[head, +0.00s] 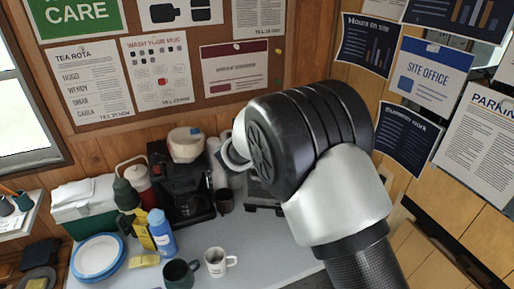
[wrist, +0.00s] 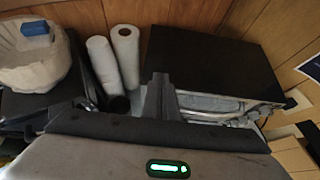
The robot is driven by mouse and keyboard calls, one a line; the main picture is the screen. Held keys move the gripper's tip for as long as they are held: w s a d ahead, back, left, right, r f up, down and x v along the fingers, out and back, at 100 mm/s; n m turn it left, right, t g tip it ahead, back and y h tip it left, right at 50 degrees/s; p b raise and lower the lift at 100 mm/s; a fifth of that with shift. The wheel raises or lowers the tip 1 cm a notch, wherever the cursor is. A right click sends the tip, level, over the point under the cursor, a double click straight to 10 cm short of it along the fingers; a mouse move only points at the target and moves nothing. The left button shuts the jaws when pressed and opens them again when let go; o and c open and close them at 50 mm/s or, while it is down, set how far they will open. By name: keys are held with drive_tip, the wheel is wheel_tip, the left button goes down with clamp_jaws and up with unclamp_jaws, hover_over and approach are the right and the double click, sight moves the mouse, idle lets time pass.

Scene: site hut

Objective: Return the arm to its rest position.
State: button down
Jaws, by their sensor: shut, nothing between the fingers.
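My arm (head: 330,165) fills the middle and right of the head view, raised and bent in front of the back wall. My gripper (wrist: 161,92) shows in the wrist view as narrow grey fingers, shut and empty. They stand in front of a dark box-like appliance (wrist: 205,60) and touch nothing that I can make out. In the head view the gripper is hidden behind the arm's large black joint.
A counter (head: 205,270) holds a coffee maker (head: 182,185), mugs (head: 217,262), a blue bottle (head: 161,232), plates (head: 97,256) and a green-white cool box (head: 85,208). White paper rolls (wrist: 126,50) stand beside the appliance. Posters cover the walls behind.

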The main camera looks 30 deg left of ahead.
drive_tip(key=w+d+r+m+h, duration=0.2)
drive_tip(key=d+r+m, duration=0.35)
drive_tip(key=d, duration=0.35)
drive_tip(key=w+d+r+m+h, duration=0.2)
drive_tip(key=d+r+m, duration=0.35)
drive_tip(key=d, duration=0.35)
drive_tip(key=s+d+r+m+g+h, duration=0.15)
drive_tip(key=d+r+m, duration=0.25)
drive_tip(key=d, duration=0.5)
drive_tip(key=s+d+r+m+h, duration=0.1)
drive_tip(key=s+d+r+m, duration=0.3)
drive_tip(key=d, duration=0.5)
drive_tip(key=s+d+r+m+g, duration=0.1)
drive_tip(key=s+d+m+g, duration=0.2)
drive_tip(key=s+d+m, duration=0.9)
drive_tip(key=s+d+f+m+y, duration=0.1)
drive_tip(key=s+m, duration=0.3)
drive_tip(key=s, duration=0.4)
drive_tip(key=s+d+f+m+y, duration=0.1)
drive_tip(key=s+m, duration=0.4)
drive_tip(key=s, duration=0.3)
drive_tip(key=shift+s+f+g+y, duration=0.2)
drive_tip(key=shift+f+g+y, duration=0.05)
drive_tip(key=shift+g+y, duration=0.1)
drive_tip(key=shift+a, duration=0.1)
